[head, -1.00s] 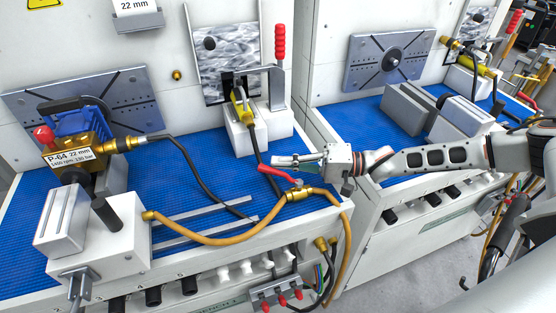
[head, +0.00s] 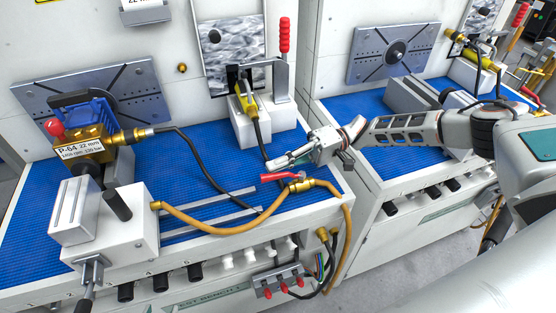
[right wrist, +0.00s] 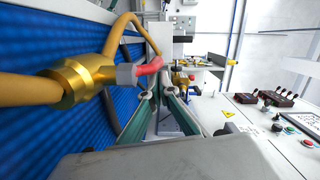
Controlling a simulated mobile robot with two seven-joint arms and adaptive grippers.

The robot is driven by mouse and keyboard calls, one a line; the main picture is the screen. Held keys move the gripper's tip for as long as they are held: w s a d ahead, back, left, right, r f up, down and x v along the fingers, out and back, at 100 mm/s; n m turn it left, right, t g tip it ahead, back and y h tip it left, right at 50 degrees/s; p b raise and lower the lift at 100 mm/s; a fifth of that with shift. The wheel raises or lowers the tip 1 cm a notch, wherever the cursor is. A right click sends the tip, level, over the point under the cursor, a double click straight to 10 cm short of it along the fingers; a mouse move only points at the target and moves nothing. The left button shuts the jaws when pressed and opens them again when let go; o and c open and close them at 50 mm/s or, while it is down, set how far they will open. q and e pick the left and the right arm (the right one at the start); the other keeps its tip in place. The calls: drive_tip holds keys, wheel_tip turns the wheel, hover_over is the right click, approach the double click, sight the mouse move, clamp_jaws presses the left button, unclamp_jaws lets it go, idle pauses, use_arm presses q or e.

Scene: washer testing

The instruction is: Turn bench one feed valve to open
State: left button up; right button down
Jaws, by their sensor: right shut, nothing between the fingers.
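The feed valve is a brass body (head: 298,186) in the yellow hose at the front edge of the near bench. Its red lever (head: 278,177) points left from the body, at a slant to the hose. The right wrist view shows the brass body (right wrist: 75,83) at left and the red lever (right wrist: 150,66) just past the fingers. My right gripper (head: 275,163) is shut and empty, just above and behind the lever in the head view. I cannot tell whether it touches the lever. My left gripper is not in view.
A red-handled clamp (head: 284,60) stands behind. The yellow hose (head: 215,230) sags along the front edge.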

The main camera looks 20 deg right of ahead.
use_arm(q)
drive_tip(key=shift+w+r, duration=0.1)
drive_tip(key=shift+r, duration=0.25)
use_arm(e)
drive_tip(key=shift+s+a, duration=0.1)
